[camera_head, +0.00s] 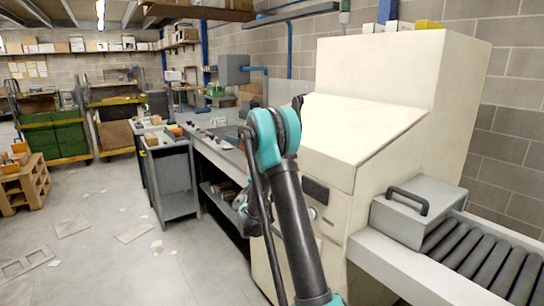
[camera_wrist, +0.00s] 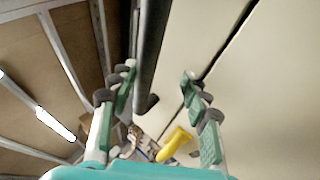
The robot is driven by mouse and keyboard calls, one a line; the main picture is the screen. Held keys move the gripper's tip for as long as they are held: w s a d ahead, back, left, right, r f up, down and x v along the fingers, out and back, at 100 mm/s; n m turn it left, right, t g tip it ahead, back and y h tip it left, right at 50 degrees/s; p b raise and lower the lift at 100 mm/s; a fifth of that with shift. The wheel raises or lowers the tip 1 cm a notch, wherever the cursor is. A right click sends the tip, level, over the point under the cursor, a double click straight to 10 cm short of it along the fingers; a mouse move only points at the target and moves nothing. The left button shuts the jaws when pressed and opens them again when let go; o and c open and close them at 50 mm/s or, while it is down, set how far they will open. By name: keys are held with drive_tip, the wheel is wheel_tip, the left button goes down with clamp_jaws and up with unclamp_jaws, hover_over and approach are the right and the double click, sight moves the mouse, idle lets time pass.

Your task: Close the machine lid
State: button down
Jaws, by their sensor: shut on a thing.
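The cream machine (camera_head: 450,75) stands at the right in the head view, with a sloped lid panel (camera_head: 360,120) on its front. A cream panel with a dark seam (camera_wrist: 265,85) fills the right of the wrist view. My gripper (camera_wrist: 158,75) has its two green-padded fingers on either side of a dark bar (camera_wrist: 152,45), which looks like a handle, and is shut on it. The left finger lies close against the bar; a gap shows on the right. In the head view my arm covers part of the machine front, and my fingers cannot be made out.
A grey workbench (camera_head: 215,150) and a grey cart (camera_head: 172,180) stand left of the machine. A wooden pallet stack (camera_head: 25,187) is far left. The floor between is mostly open.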

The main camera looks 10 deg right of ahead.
drive_tip(key=shift+d+f, duration=0.2)
drive_tip(key=shift+f, duration=0.1)
drive_tip(key=c, duration=1.4)
unclamp_jaws()
drive_tip(key=shift+w+f, duration=0.1)
drive_tip(key=v, duration=0.7)
drive_tip(key=shift+s+a, duration=0.2)
drive_tip(key=shift+s, duration=0.05)
